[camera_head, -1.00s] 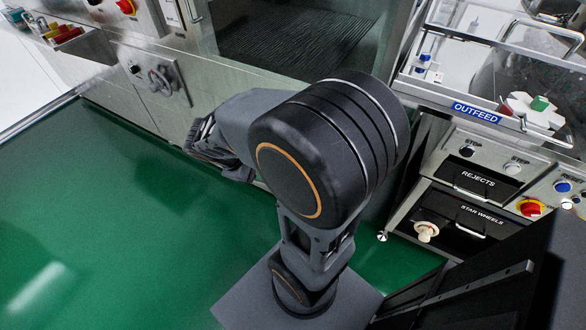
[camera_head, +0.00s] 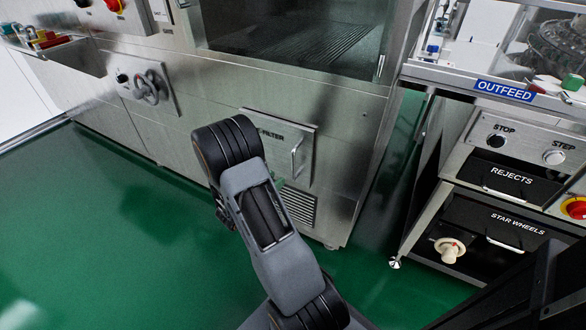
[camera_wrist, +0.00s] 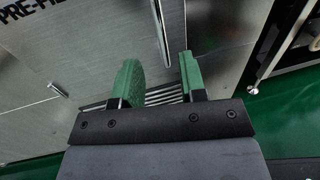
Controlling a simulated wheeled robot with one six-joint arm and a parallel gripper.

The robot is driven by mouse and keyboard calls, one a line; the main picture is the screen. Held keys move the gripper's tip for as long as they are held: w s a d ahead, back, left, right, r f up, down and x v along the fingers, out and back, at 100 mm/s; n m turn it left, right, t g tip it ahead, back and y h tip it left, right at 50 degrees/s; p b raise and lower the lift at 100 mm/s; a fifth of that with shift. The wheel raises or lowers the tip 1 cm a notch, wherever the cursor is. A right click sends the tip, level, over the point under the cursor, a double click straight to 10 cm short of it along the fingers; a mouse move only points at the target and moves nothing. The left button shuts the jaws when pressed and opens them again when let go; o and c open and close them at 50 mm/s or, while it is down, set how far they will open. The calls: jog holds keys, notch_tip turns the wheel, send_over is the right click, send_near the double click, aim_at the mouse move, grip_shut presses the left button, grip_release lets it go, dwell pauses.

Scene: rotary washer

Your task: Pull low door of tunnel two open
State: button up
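A low metal door (camera_head: 306,132) with a lettered label, partly hidden by my arm, sits in the front of the steel machine in the head view. It looks closed. Its vertical bar handle (camera_head: 297,158) is on its right side. In the wrist view the door (camera_wrist: 75,45) reads "PRE-FI…", and the handle (camera_wrist: 161,30) runs down toward the gap between my fingers. My gripper (camera_wrist: 160,72) has two green fingers, set apart with nothing gripped between them. I cannot tell how far the handle is from them. In the head view my arm hides most of the gripper.
A slatted vent (camera_head: 299,208) lies below the door. A handwheel (camera_head: 150,87) projects from the machine at the left. The outfeed cabinet (camera_head: 468,125), with its rejects and star wheels drawers, stands at the right. The green floor (camera_head: 100,220) is clear at the left.

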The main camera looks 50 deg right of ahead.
aim_at(293, 176)
jog(key=d, duration=0.3)
jog(key=d+b, duration=0.1)
jog(key=d, duration=0.5)
jog(key=shift+w+d+b, duration=0.25)
jog(key=shift+b, duration=0.15)
grip_shut()
